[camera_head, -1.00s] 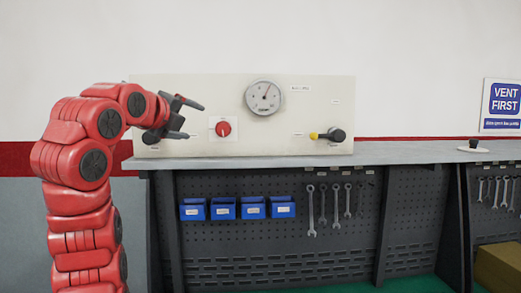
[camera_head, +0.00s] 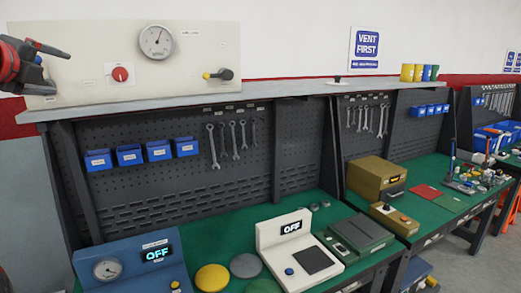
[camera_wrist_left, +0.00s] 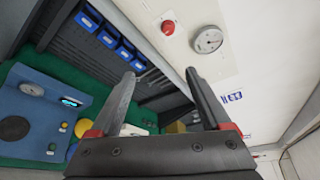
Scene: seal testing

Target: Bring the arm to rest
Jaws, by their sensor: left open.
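My left gripper (camera_head: 47,66) is at the upper left of the head view, in front of the left end of the white panel (camera_head: 200,75). In the left wrist view its two fingers (camera_wrist_left: 160,88) are spread apart with nothing between them. The red arm (camera_head: 12,65) behind it is mostly cut off by the left edge. The gauge also shows in the left wrist view (camera_wrist_left: 208,40). My right gripper is not in view.
Below the shelf (camera_head: 290,90), a green bench holds a blue box reading OFF (camera_head: 135,268), a white box reading OFF (camera_head: 290,245) and coloured discs (camera_head: 212,277). Blue bins (camera_head: 130,154) and wrenches (camera_head: 213,147) hang on the pegboard. A VENT FIRST sign (camera_head: 367,48) is on the wall.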

